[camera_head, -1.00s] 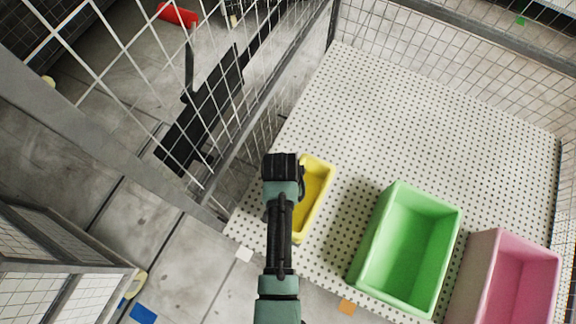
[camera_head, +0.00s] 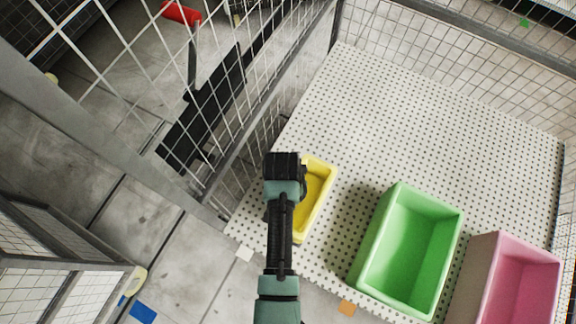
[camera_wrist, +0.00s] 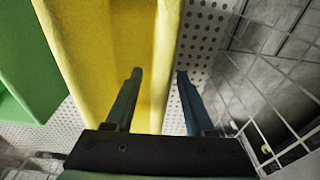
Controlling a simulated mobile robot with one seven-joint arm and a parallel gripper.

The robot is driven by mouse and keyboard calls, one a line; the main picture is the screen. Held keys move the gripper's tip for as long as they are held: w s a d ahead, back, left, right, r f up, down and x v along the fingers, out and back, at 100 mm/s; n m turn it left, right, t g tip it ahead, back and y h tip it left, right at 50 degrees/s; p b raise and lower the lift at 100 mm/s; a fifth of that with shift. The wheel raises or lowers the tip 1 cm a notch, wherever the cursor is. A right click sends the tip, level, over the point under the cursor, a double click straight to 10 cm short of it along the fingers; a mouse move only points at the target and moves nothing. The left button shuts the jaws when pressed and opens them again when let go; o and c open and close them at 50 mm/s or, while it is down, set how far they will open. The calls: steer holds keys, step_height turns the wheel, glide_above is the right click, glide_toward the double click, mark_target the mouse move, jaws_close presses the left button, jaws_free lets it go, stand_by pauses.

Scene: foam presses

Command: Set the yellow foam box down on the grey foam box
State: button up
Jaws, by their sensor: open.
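The yellow foam box (camera_head: 319,199) is an open, narrow tub on the perforated white table, near its left edge. My arm covers its left part in the head view. In the wrist view the yellow box (camera_wrist: 95,50) fills the middle. My gripper (camera_wrist: 159,74) is open, with one finger over the inside of the yellow box and the other outside it, so one side wall lies between them. I cannot tell whether the fingers touch the wall. In the head view my gripper's fingertips are hidden. No grey foam box is in view.
A green foam box (camera_head: 408,250) stands right of the yellow one, and a pink foam box (camera_head: 515,285) right of that. The perforated table (camera_head: 430,130) is bare behind them. A wire mesh fence (camera_head: 225,100) runs close along the table's left side.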

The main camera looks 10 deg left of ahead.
steer(key=r, duration=0.4)
steer(key=s+r, duration=0.1)
steer(key=r, duration=0.7)
steer(key=shift+s+a+r, duration=0.1)
steer(key=shift+s+a, duration=0.1)
steer(key=w+r+n+t, duration=0.1)
steer(key=w+r+t, duration=0.4)
steer(key=r, duration=0.5)
steer(key=w+d+r+t+b, duration=0.1)
steer(key=w+r+t, duration=0.2)
steer(key=w+r, duration=0.5)
steer(key=w+r+n+t, duration=0.1)
steer(key=w+r+t, duration=0.35)
steer(key=r, duration=0.65)
steer(key=s+d+r+t, duration=0.1)
steer(key=s+r+t, duration=0.3)
steer(key=r, duration=0.7)
steer(key=s+d+r+n+t, duration=0.1)
steer(key=s+r+t, duration=0.4)
steer(key=r, duration=0.7)
steer(key=s+d+r+t, duration=0.1)
steer(key=s+r+t, duration=0.3)
steer(key=r, duration=0.7)
steer(key=shift+s+r+n, duration=0.15)
steer(key=shift+r+n, duration=0.15)
steer(key=shift+r, duration=0.05)
steer(key=shift+d+t, duration=0.1)
steer(key=shift+t, duration=0.15)
